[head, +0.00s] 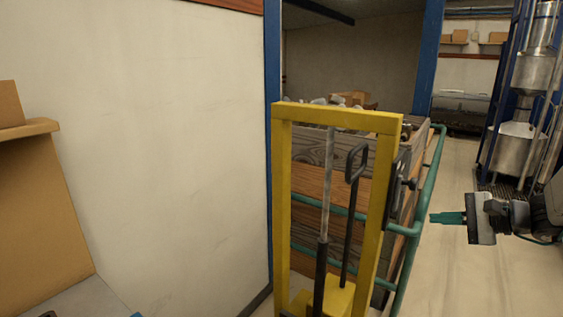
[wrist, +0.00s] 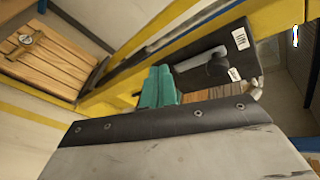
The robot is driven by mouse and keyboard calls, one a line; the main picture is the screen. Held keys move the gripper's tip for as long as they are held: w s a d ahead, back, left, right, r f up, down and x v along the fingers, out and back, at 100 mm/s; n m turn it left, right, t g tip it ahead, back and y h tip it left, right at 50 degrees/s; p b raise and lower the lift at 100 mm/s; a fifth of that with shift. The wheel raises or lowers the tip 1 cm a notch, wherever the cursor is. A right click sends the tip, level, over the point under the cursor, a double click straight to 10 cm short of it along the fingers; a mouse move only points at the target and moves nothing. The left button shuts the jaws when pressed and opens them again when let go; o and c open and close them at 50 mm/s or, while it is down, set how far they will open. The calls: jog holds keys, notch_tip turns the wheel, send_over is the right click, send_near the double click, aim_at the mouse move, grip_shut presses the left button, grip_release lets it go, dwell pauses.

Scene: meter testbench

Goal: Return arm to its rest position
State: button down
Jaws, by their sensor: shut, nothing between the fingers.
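My gripper (head: 447,218) shows at the right of the head view, with teal fingers pointing left. The fingers are shut together and hold nothing. In the wrist view my gripper (wrist: 158,86) shows its teal fingers above the grey gripper body. In the head view the gripper appears just right of a green pipe rail (head: 428,190); whether it touches the rail cannot be told. Most of my arm lies beyond the right edge of the head view.
A yellow frame (head: 283,190) stands mid-view with a black-handled lever (head: 350,215) inside. Behind it is a wooden crate (head: 310,180) with grey items. A steel vessel (head: 515,150) stands at the back right. Open floor (head: 460,280) lies below my gripper. A white wall (head: 160,150) fills the left.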

jog(key=s+a+n+g+h, duration=0.2)
jog(key=s+a+n+g, duration=0.5)
jog(key=s+a, duration=0.55)
jog(key=s+r+n+h, duration=0.2)
jog(key=s+n+h, duration=0.1)
jog(key=s, duration=0.5)
jog(key=s+r+n+g+h, duration=0.1)
jog(key=s+n+h, duration=0.3)
jog(key=s, duration=0.4)
jog(key=shift+s+a+r+h, duration=0.3)
jog(key=shift+s+a+r, duration=0.05)
jog(key=shift+r, duration=0.25)
